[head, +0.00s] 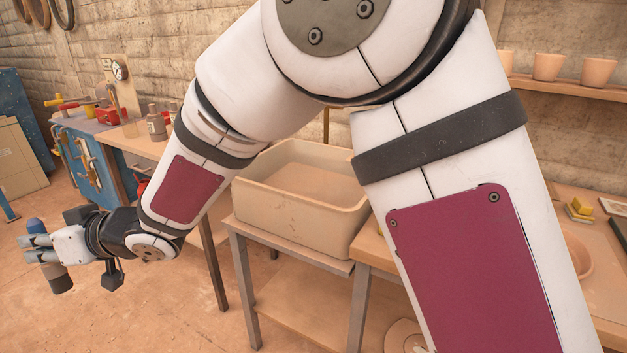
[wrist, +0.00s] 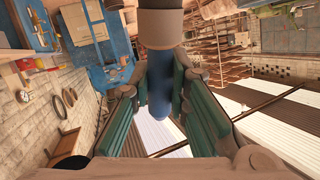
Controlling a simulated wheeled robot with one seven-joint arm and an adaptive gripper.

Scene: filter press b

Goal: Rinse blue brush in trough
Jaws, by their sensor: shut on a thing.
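My gripper (head: 38,250) is at the far left in the head view, well to the left of the trough. It is shut on the blue brush (head: 36,226), which has a blue handle and a dark lower end. The brush also shows in the wrist view (wrist: 160,85), its blue handle between the green finger pads and a tan and dark end at the top. The trough (head: 305,208) is a cream basin on a stand in the middle of the head view. Its inside shows a brownish surface. My arm hides its right part.
A blue workbench (head: 95,165) with tools and bottles on top (head: 156,123) stands behind my gripper. A shelf with clay pots (head: 548,67) is at the upper right. A table with a bowl (head: 575,255) is at the right. Bare floor lies below my gripper.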

